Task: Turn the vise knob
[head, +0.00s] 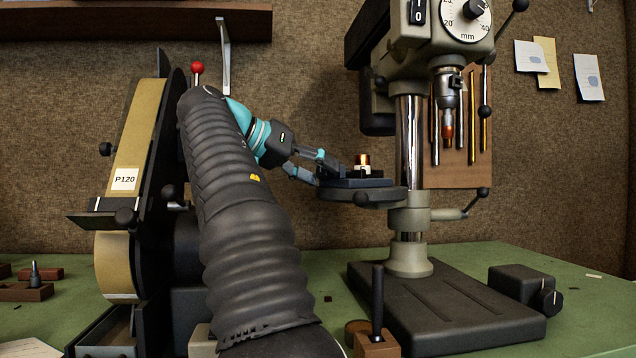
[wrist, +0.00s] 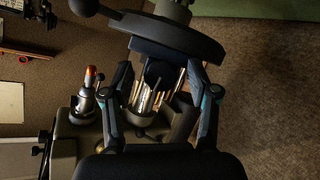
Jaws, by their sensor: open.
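The small dark blue vise (head: 362,182) sits on the drill press's round table, with a short copper-coloured piece (head: 362,159) on top. In the head view my gripper (head: 320,168) is at the vise's left end, and I cannot make out the knob there. In the wrist view the black round vise knob (wrist: 158,70) lies between my two fingertips, in front of the vise's blue body (wrist: 148,47). My gripper is open, with a finger on each side of the knob. Small gaps seem to show, but contact is hard to judge.
The drill press's round table (head: 368,196) is just under the vise, with its steel column (head: 409,140) to the right and the chuck (head: 447,90) above right. A belt sander (head: 128,150) stands left of my arm.

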